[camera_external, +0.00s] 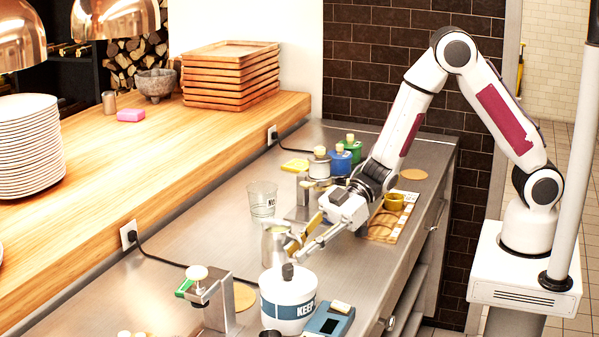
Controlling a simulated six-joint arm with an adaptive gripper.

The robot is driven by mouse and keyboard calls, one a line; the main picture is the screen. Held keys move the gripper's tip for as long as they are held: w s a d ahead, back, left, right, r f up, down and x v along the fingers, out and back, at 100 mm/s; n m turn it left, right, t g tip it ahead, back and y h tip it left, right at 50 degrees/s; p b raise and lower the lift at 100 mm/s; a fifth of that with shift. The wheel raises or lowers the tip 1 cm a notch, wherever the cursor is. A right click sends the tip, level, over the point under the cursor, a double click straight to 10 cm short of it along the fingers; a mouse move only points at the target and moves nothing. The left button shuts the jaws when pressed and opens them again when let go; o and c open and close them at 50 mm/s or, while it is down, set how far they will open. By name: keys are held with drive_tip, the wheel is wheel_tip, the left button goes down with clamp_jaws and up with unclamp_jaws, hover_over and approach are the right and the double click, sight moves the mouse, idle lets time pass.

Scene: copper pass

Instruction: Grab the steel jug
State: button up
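The steel jug (271,246) stands upright on the steel counter, left of my gripper and behind the white tub marked "KEEP". My gripper (301,246) reaches down and left from the arm to the jug's right side, close to its handle. Its two fingers look spread apart, with a gap between them. Whether a finger touches the jug or its handle I cannot tell.
The white tub (288,303) and a blue scale (330,319) stand in front. A clear cup (262,200) is behind the jug. Metal stands (213,300) and several canisters (352,148) crowd the counter (165,295). A wooden shelf (190,150) runs along the left.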

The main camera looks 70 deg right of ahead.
clamp_jaws()
drive_tip(key=shift+r, duration=0.1)
drive_tip(key=shift+r, duration=0.25)
drive_tip(key=shift+r, duration=4.6)
drive_tip(key=shift+r, duration=0.1)
